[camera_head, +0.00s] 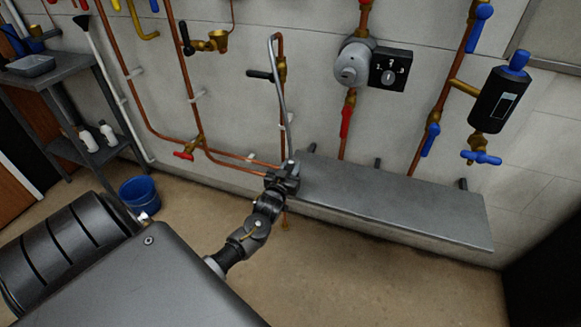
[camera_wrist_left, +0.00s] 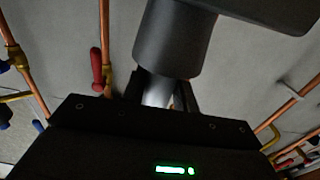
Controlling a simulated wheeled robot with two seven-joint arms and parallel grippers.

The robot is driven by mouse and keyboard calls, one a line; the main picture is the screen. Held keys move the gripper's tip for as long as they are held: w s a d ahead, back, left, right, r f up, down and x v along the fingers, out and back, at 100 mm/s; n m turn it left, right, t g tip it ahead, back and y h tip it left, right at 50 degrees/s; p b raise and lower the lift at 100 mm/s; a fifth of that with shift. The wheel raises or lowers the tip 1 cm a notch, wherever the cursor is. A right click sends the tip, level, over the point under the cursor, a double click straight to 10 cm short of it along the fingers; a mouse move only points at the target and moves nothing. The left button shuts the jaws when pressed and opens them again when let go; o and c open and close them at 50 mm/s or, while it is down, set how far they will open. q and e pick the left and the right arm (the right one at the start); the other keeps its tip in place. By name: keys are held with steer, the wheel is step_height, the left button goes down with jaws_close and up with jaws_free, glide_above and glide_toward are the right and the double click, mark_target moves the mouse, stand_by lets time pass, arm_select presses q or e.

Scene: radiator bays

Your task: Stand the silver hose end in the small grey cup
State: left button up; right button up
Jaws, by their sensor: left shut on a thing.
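My left gripper (camera_head: 284,180) is shut on the silver hose end (camera_wrist_left: 157,92), near the left end of the grey shelf (camera_head: 400,203). In the head view the thin silver hose (camera_head: 278,75) rises from the gripper and loops over at its top. In the left wrist view, which appears upside down, a dark grey cylinder (camera_wrist_left: 175,40), seemingly the small cup, meets the flat shelf (camera_wrist_left: 270,8). The silver end points at the cylinder's mouth. I cannot tell whether it is inside. I cannot pick the cup out in the head view. My right gripper is out of view.
Copper pipes with valves line the wall behind. A round grey unit with a black dial (camera_head: 388,70) is above the shelf, and a black cylinder (camera_head: 497,97) is at right. A blue bucket (camera_head: 139,193) stands on the floor at left. The shelf's right part is clear.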

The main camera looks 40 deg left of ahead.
arm_select(q)
steer(key=shift+f, duration=0.15)
steer(key=o, duration=1.1)
steer(key=shift+c, duration=0.2)
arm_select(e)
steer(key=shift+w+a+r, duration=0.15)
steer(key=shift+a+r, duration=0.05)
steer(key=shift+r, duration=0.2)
